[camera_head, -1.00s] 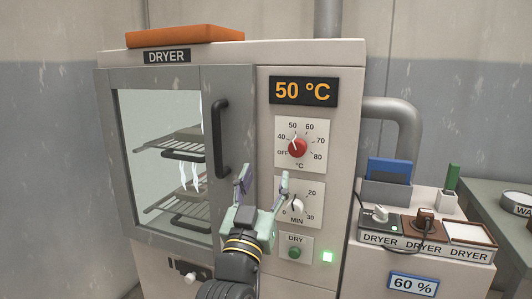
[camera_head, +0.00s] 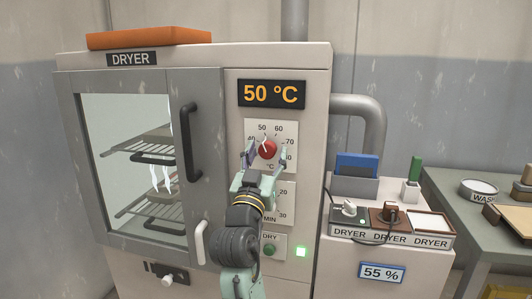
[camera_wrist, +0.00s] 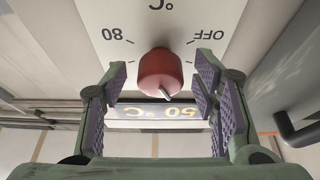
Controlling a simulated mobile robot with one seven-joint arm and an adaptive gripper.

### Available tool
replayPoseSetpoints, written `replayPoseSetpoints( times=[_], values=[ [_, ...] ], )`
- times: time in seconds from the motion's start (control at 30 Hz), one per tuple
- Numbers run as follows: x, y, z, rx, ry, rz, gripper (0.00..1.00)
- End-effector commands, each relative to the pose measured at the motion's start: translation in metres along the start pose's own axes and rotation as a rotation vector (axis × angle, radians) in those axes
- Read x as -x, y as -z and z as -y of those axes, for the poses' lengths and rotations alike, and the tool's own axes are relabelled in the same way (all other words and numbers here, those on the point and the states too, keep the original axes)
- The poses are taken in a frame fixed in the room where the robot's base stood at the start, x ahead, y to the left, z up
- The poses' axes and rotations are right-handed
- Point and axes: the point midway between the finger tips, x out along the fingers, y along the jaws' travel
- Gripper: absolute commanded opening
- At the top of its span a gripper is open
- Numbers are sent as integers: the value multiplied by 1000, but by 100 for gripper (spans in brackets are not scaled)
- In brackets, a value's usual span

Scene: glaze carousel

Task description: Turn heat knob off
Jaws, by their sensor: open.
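The red heat knob (camera_head: 267,148) sits on a white dial plate on the dryer's front panel, and its pointer is near the 50 mark. In the wrist view the knob (camera_wrist: 161,73) lies between and beyond my gripper's pads, with clear space on both sides. My gripper (camera_head: 264,160) is open and empty, just in front of the knob; it also shows in the wrist view (camera_wrist: 163,95). The temperature display (camera_head: 271,94) above reads 50 °C. My gripper hides part of the dial's left and lower marks.
The minutes dial (camera_head: 285,205) below is mostly hidden by my arm. The door handle (camera_head: 188,143) stands out at left. A side unit (camera_head: 380,272) shows 55 %.

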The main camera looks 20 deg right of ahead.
Motion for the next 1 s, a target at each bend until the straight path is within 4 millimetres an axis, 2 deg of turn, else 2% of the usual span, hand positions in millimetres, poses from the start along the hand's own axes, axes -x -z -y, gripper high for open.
replayPoseSetpoints(
  times=[0.23,0.9,1.0],
  values=[
    [0,0,0,0,0,0,53],
    [0,0,0,0,1,-1,8],
    [0,0,0,1,1,-1,7]
  ],
)
